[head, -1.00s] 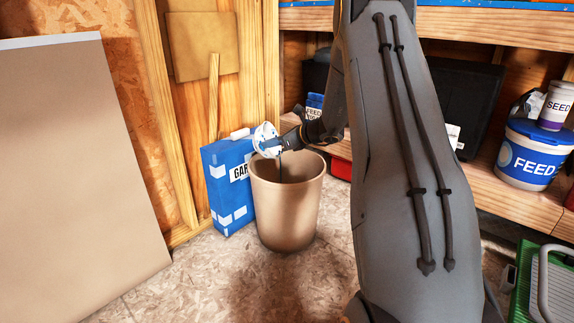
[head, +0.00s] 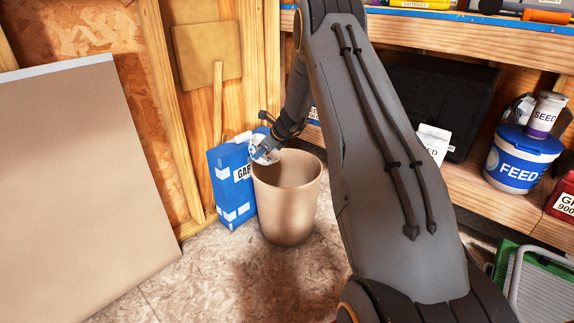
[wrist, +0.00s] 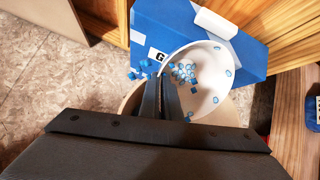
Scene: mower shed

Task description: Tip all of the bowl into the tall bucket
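The white bowl with blue marks (head: 264,152) is tilted steeply at the left rear rim of the tall tan bucket (head: 287,212). My gripper (head: 272,143) is shut on the bowl's rim. In the wrist view the gripper's fingers (wrist: 161,84) are close together at the bowl's edge (wrist: 212,62). Small blue pieces and rings show in the bowl, and several blue pieces (wrist: 140,72) show just outside its left edge; I cannot tell whether these are falling or resting. The bucket's rim (wrist: 128,103) shows beneath. The bucket's bottom is hidden.
A blue box (head: 231,180) with a white roll on top stands left of the bucket, close to it. A large tan panel (head: 70,180) leans at the left. The shelf with a feed tub (head: 519,160) is at the right. Floor in front is clear.

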